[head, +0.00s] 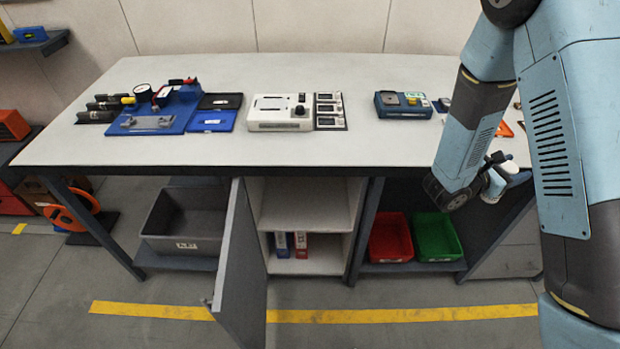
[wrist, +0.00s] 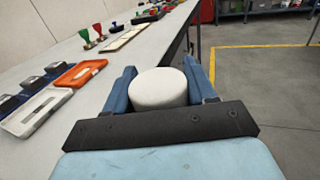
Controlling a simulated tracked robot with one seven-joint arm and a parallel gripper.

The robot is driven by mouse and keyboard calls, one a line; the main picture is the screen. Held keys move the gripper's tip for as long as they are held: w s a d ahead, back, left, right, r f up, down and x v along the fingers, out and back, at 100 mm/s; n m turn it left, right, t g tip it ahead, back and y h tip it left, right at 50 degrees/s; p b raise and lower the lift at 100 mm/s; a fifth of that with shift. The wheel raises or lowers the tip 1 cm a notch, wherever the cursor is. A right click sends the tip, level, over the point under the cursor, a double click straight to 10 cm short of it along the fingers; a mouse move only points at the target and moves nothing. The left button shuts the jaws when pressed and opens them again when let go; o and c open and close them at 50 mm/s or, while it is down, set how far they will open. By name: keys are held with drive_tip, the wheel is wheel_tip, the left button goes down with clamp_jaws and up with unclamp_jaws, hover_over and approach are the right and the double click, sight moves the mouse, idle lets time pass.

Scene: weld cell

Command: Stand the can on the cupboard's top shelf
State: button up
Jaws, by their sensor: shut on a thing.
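The white can (wrist: 158,88) is between the blue fingers of my gripper (wrist: 163,80) in the wrist view. My gripper (head: 495,182) is shut on the can, which shows partly behind the fingers in the head view (head: 508,167), near the table's right front edge. The cupboard (head: 355,205) is under the table, left of my gripper and well apart from it. Its grey door (head: 240,265) stands open toward the front. The top shelf (head: 305,212) looks empty where visible; the door hides its left part.
Blue and red boxes (head: 301,245) stand in the cupboard's lower compartment. Red (head: 390,255) and green (head: 437,255) bins stand to its right, a grey bin (head: 185,245) to its left. Devices and an orange tray (wrist: 80,73) are on the tabletop. The floor in front is clear.

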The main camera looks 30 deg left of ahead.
drive_tip(key=w+d+f+m+g+h, duration=0.1)
drive_tip(key=w+d+f, duration=0.3)
drive_tip(key=d+f, duration=0.2)
drive_tip(key=w+d+f+m+g+h, duration=0.1)
drive_tip(key=w+d+f, duration=0.3)
drive_tip(key=d, duration=0.7)
wheel_tip(320, 180, down, 2)
drive_tip(key=shift+w+d+f+g, duration=0.2)
drive_tip(key=shift+w+g, duration=0.1)
drive_tip(key=shift+w, duration=0.1)
drive_tip(key=shift+s+a, duration=0.1)
drive_tip(key=shift+s, duration=0.05)
